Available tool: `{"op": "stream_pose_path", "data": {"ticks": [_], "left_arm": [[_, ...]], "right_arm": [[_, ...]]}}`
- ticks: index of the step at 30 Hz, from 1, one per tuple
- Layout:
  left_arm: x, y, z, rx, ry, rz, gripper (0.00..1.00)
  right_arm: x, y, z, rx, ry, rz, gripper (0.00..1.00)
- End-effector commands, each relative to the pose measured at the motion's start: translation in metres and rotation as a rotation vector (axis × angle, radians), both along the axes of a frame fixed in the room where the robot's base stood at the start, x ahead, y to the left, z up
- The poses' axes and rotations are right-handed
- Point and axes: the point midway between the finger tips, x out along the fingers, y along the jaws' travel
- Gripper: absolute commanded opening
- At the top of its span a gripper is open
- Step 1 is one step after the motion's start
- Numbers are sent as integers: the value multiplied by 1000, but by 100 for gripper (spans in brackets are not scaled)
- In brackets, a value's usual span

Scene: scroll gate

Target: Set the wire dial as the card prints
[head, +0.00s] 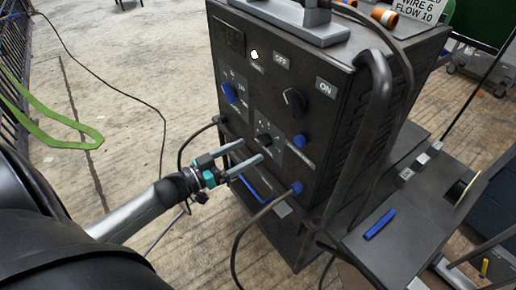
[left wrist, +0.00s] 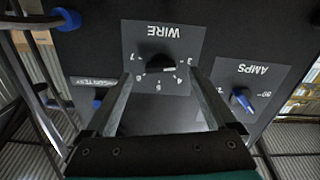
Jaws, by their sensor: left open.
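The wire dial is a small black knob on a grey plate on the machine's dark front panel; in the left wrist view the dial (left wrist: 158,61) and its WIRE label (left wrist: 165,32) appear upside down. In the head view the dial (head: 264,138) is just beyond my left gripper (head: 250,155). This gripper is open, its fingers apart and pointing at the dial's plate. In the left wrist view the fingers lie either side of the dial's number scale, with nothing between them. The dial's setting is too small to read surely. The card (head: 418,11) shows WIRE 6 and FLOW 10, its top cut off.
The blue AMPS knob (left wrist: 240,98) is beside the wire plate. A black OFF/ON switch (head: 293,101) and another blue knob (head: 299,141) are on the panel. A cable joins a blue connector (head: 296,188) low down.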

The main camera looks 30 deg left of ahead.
Motion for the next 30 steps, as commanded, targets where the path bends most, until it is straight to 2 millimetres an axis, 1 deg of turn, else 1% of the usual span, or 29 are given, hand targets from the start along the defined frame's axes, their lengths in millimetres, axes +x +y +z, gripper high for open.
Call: {"op": "stream_pose_path", "data": {"ticks": [1,3,9,15,23,30], "left_arm": [[8,-3,-1,0,-3,0,90],[17,-7,-1,1,-3,-1,90],[36,-15,-1,0,0,-1,90],[43,-18,-1,0,1,1,90],[43,-18,0,0,1,1,90],[43,-18,0,0,1,1,63]], "right_arm": [[2,0,3,1,-10,0,50],[3,0,11,3,-21,-1,50],[6,1,27,5,-42,-2,50],[6,1,34,7,-50,-2,50],[6,1,35,7,-50,-2,50],[6,1,35,6,-50,-3,50]]}}
